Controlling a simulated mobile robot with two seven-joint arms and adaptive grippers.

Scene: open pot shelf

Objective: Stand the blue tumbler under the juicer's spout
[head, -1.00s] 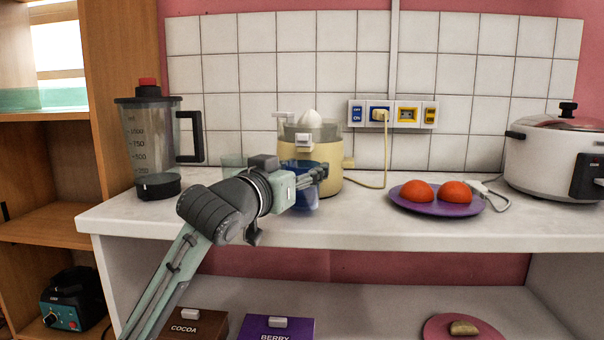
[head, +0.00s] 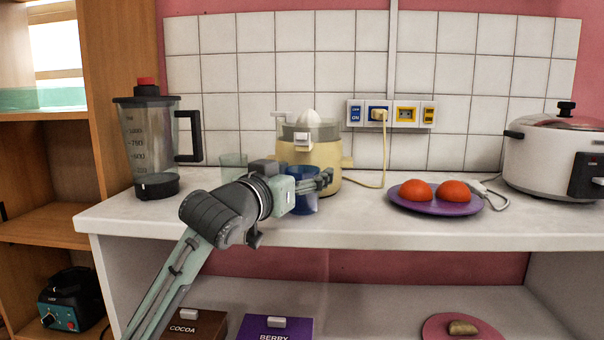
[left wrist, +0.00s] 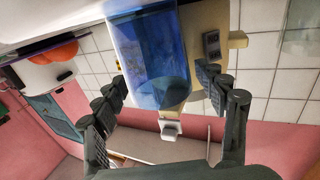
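The blue tumbler (head: 304,203) is upright in front of the cream juicer (head: 325,160). In the left wrist view, which is upside down, the tumbler (left wrist: 150,50) sits between the fingers of my left gripper (left wrist: 162,80). The fingertips lie close against both its sides near the rim. In the head view the left gripper (head: 318,182) crosses the tumbler's upper part. The juicer's white spout (head: 303,140) is above the rim and also shows in the wrist view (left wrist: 170,130). Whether the tumbler's base touches the counter is not clear. My right gripper is out of view.
A clear glass (head: 233,165) stands left of the juicer, with a blender (head: 150,145) farther left. A purple plate (head: 440,208) with two orange fruits and a white cooker (head: 555,165) stand to the right. The counter (head: 360,228) is clear along its front.

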